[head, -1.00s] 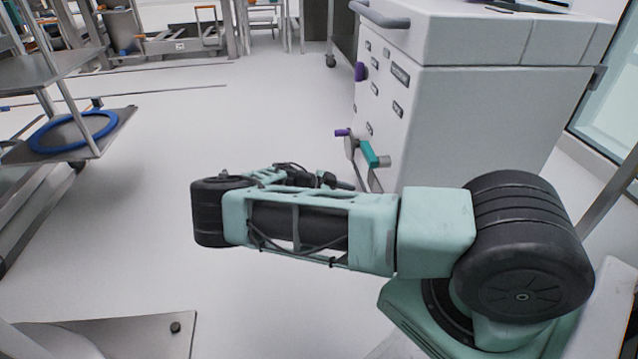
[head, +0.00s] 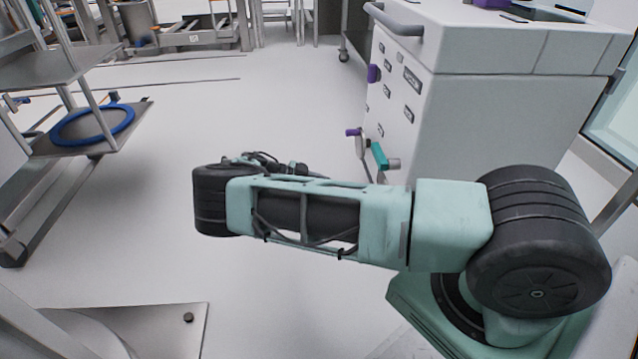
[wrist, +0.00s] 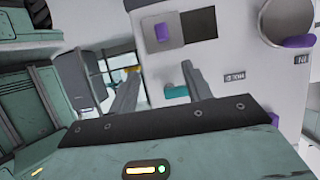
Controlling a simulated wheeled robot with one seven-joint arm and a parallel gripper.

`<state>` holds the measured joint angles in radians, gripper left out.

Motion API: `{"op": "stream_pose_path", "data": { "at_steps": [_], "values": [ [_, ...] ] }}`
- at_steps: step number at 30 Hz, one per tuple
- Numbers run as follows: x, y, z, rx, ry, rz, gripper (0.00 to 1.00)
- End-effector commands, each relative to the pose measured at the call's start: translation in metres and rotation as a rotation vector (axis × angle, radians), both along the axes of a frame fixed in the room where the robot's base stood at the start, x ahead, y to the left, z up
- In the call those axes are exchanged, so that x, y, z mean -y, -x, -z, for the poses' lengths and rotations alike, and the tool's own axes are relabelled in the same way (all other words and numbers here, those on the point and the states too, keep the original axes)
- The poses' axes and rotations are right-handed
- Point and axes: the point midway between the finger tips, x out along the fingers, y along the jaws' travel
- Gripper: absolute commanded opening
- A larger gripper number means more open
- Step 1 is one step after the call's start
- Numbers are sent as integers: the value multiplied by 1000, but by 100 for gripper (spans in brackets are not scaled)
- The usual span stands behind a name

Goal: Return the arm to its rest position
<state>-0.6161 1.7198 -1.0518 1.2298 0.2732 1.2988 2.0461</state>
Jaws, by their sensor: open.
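My arm (head: 385,225) stretches across the head view, a pale green link with black joints, bent at the black elbow on the left. My gripper is not clearly seen in the head view, where the far part of the arm is mostly hidden behind the link. In the wrist view my gripper (wrist: 160,70) shows two grey fingers set apart, with nothing between them. Beyond the fingers is a pale grey front with purple and teal parts.
A white cabinet (head: 500,110) with a grey handle stands behind my arm at the right. A metal cart (head: 70,68) with a blue ring (head: 92,125) on its lower shelf stands at the left. Bare floor (head: 250,110) lies between them.

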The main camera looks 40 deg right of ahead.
Motion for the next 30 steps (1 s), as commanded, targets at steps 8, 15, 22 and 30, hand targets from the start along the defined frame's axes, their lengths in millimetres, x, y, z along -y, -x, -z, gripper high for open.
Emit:
{"op": "stream_pose_path", "data": {
  "at_steps": [8,15,22,30],
  "values": [
    [0,0,0,-1,-2,1,49],
    [-16,13,-21,-74,-221,2,49],
    [-75,44,-58,-229,-679,-129,49],
    [-168,86,-124,-393,-1154,-503,49]
  ]
}}
